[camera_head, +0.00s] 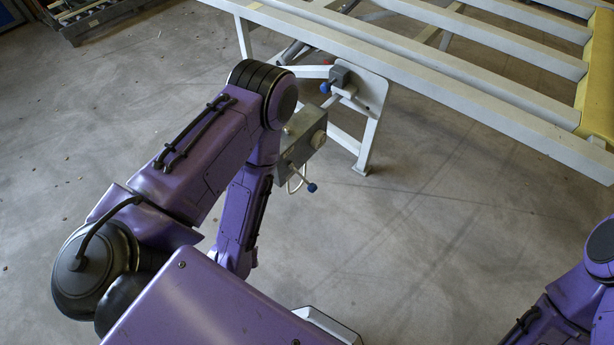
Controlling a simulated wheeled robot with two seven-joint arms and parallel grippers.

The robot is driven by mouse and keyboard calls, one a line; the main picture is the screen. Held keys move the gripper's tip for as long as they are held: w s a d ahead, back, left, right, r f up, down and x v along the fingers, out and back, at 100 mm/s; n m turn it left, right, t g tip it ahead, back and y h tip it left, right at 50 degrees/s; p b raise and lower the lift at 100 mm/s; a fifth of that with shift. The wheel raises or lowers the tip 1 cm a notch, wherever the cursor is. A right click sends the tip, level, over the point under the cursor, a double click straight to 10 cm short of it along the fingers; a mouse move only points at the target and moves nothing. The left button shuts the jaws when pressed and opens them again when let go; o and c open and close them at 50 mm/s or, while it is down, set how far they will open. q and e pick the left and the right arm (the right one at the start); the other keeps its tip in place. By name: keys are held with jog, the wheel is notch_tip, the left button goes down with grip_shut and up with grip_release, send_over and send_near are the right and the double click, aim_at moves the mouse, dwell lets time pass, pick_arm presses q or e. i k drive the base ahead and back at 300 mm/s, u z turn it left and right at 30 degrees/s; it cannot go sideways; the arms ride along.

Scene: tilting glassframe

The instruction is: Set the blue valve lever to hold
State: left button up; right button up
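A grey valve block (341,76) with a small blue lever end (325,87) sits on the bracket plate at the near corner of the white tilting frame (430,65). Below it, a grey metal box (302,140) carries a round dial and a thin lever with a blue knob (311,187) pointing down and right. I cannot tell which position either lever marks. My purple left arm stands in front of the box's left side, bent downward; its gripper is not visible. My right arm shows only at the bottom right corner; its gripper is out of view.
The frame has several parallel rails and a yellow end (598,75) at the right. Its leg (367,146) stands on the concrete floor (440,220), which is clear between my two arms. A dark metal rack (95,15) stands at the top left.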

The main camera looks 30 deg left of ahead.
aim_at(312, 188)
jog(key=z, duration=0.1)
jog(key=k, duration=0.25)
jog(key=u, duration=0.85)
jog(key=i, duration=0.45)
jog(key=u, duration=1.75)
jog(key=k, duration=1.05)
jog(key=z, duration=1.5)
jog(key=i, duration=0.5)
